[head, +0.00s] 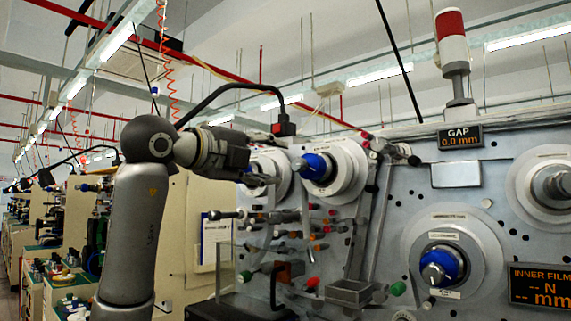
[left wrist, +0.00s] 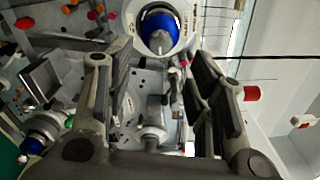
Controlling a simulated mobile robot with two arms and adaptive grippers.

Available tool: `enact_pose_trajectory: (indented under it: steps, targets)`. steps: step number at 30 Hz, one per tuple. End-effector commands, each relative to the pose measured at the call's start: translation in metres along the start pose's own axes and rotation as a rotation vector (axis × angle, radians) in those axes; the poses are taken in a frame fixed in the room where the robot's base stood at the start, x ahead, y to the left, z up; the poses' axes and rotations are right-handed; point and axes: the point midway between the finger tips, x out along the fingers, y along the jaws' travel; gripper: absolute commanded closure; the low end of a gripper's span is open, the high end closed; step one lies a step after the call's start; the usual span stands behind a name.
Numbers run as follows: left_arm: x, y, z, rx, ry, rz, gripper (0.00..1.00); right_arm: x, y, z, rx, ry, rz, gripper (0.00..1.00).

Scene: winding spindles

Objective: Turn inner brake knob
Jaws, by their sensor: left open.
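My left gripper (head: 272,180) reaches in from the left in the head view, close to the upper spindles of the winding machine. Just right of its fingers is a blue hub (head: 316,167) with a metal tip on a round white disc (head: 345,170). In the left wrist view my left gripper (left wrist: 160,75) has its fingers wide apart with nothing between them. A blue hub (left wrist: 160,33) with a metal centre shows beyond the fingertips, apart from them. No label readable in the frames marks the inner brake knob, so I cannot tell which knob it is. My right gripper is out of view.
A second blue hub (head: 441,265) sits lower on the grey panel, left of an INNER FILM display (head: 540,286). Rollers, small coloured knobs and a metal tray (head: 349,293) stick out below my gripper. A red-white beacon (head: 451,40) stands on top.

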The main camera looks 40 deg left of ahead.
Motion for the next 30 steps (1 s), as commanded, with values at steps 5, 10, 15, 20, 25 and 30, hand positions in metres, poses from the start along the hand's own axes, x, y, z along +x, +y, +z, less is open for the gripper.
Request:
enact_pose_trajectory:
  steps: [5, 10, 15, 20, 25, 30]
  targets:
    - [-0.023, 0.000, 0.000, 0.000, -0.001, -0.001, 0.51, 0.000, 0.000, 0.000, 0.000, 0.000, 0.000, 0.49]
    - [-0.030, 0.000, 0.000, 0.000, 0.001, 0.001, 0.51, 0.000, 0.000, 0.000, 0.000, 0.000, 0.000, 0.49]
    - [-0.030, 0.000, 0.000, 0.000, 0.001, 0.001, 0.51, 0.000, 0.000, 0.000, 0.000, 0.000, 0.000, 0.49]
    - [-0.029, 0.000, 0.000, 0.000, 0.001, 0.001, 0.51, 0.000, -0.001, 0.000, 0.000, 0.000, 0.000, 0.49]
    - [-0.029, 0.000, 0.000, 0.000, 0.001, 0.001, 0.51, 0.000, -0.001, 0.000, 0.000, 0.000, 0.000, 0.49]
    - [-0.029, 0.000, 0.000, 0.000, 0.001, 0.000, 0.51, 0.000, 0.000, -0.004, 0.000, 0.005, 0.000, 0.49]
